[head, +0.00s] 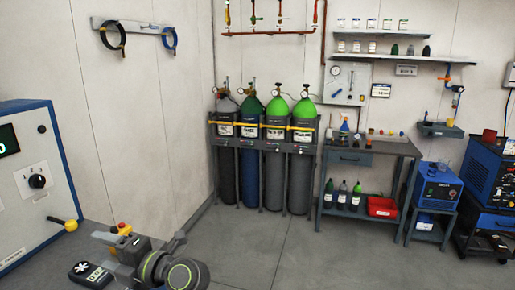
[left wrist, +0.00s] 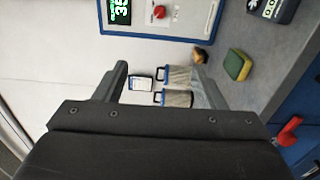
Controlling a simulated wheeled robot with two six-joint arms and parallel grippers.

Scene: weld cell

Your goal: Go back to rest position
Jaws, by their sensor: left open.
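My left gripper (left wrist: 160,75) is open in the left wrist view, with its two dark fingers spread apart. Nothing is held between them. In the head view my left arm shows low in the picture, with a round joint ringed in green, and the left gripper (head: 112,252) reaches toward the left, partly hidden by its own links. My right gripper is in neither view.
A blue-edged panel (head: 30,180) stands at the left. Gas cylinders (head: 273,165) stand in a rack at the back wall. A workbench (head: 385,148) and a blue machine (head: 440,183) stand right. A yellow-green sponge (left wrist: 238,65) lies beyond the fingers. The middle floor is clear.

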